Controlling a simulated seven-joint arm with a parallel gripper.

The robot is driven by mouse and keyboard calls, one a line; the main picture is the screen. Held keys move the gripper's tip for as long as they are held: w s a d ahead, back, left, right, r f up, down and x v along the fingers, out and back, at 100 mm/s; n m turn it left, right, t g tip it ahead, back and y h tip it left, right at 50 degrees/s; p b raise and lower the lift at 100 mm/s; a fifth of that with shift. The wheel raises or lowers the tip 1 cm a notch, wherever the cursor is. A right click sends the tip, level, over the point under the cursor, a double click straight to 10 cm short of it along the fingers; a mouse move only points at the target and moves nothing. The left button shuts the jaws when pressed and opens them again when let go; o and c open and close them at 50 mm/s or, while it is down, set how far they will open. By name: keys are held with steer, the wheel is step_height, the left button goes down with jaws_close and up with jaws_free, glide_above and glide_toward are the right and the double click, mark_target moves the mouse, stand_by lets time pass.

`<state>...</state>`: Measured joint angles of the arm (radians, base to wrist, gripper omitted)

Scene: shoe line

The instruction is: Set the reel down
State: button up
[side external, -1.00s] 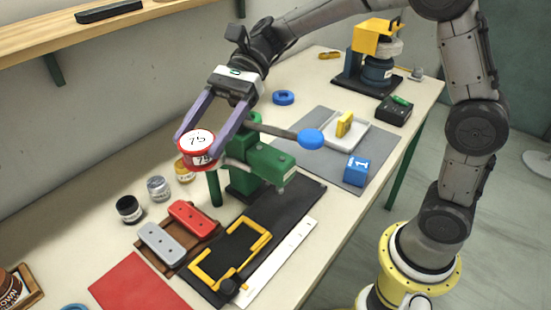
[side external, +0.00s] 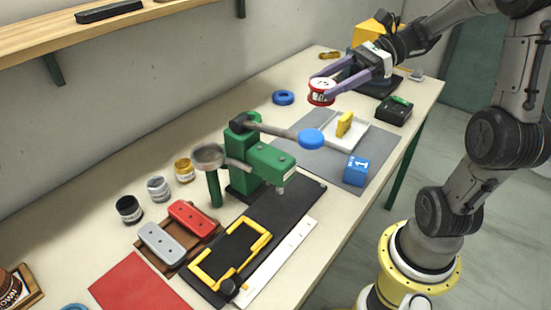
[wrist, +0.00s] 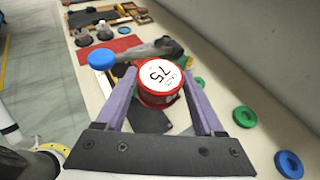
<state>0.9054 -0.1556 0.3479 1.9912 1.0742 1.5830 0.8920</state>
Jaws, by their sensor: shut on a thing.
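The reel (side external: 321,92) is red with a white top marked 75. My gripper (side external: 326,91) is shut on it, with one purple finger on each side.
A blue ring (side external: 283,97) lies on the table to the left of the reel. A white tray (side external: 372,143) with a yellow block and a blue cube (side external: 356,171) are on the grey mat (side external: 318,163). A black box (side external: 394,112) stands at right.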

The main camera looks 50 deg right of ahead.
step_height(320, 180, down, 11)
steer(key=w+f, duration=0.3)
steer(key=w, duration=0.1)
steer(key=w+d+f, duration=0.1)
steer(key=w+f, duration=0.1)
steer(key=w, duration=0.2)
steer(key=w+d+f, duration=0.1)
steer(key=w+f, duration=0.2)
steer(key=w, duration=0.1)
steer(key=shift+w+d+f, duration=0.2)
steer(key=shift+w+f, duration=0.15)
steer(key=shift+w, duration=0.05)
steer(key=shift+w+d+f, duration=0.1)
steer(key=shift+w+f, duration=0.45)
steer(key=shift+f, duration=1.6)
steer(key=shift+f, duration=0.35)
steer(key=o, duration=1.4)
steer(key=shift+c, duration=0.2)
